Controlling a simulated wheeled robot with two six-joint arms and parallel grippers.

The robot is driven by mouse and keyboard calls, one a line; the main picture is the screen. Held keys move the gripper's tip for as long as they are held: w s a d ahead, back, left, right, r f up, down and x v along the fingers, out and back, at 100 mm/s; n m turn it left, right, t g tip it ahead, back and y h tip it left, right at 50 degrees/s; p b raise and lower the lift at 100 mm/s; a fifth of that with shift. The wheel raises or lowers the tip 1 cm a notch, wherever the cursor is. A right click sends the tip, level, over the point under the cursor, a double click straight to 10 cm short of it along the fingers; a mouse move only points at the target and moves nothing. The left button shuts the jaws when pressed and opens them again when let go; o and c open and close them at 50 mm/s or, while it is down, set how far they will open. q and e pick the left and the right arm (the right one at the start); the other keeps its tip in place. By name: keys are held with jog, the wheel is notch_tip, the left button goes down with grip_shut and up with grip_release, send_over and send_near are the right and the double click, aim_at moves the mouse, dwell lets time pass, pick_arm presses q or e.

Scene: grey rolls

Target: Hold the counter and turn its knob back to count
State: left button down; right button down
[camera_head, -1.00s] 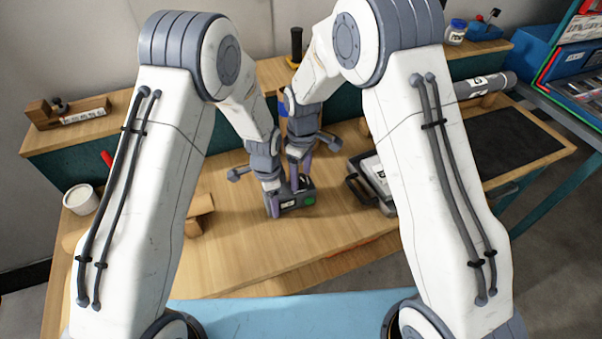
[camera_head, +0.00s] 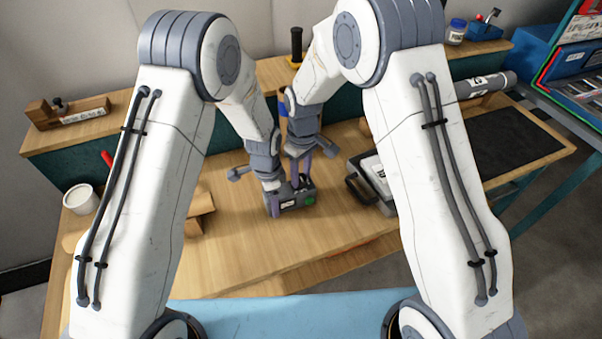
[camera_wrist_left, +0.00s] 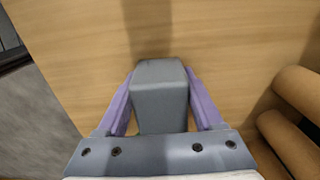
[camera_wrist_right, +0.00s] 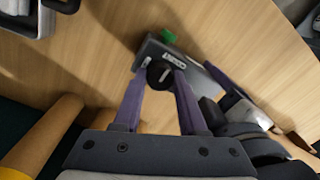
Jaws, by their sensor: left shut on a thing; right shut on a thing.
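The counter (camera_head: 291,202) is a small dark grey box with a white label and a green button, on the wooden bench. My left gripper (camera_head: 275,207) is shut on one end of it. In the left wrist view, the grey end of the counter (camera_wrist_left: 160,97) sits between the purple fingers. The black round knob (camera_wrist_right: 157,76) is on the counter beside its label. My right gripper (camera_wrist_right: 159,80) is shut on the knob, with a finger on each side. In the head view my right gripper (camera_head: 301,176) is above the counter; the knob is mostly hidden there.
Brown rolls (camera_wrist_left: 296,125) lie near my left gripper. A white cup (camera_head: 80,199) is at the far left. The bench in front of the counter is clear.

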aim_at(302, 176)
jog(key=shift+c, duration=2.2)
grip_release()
jog(key=shift+r, duration=0.1)
notch_tip(302, 176, up, 12)
jog(key=shift+w+d, duration=0.15)
pick_arm(q)
grip_release()
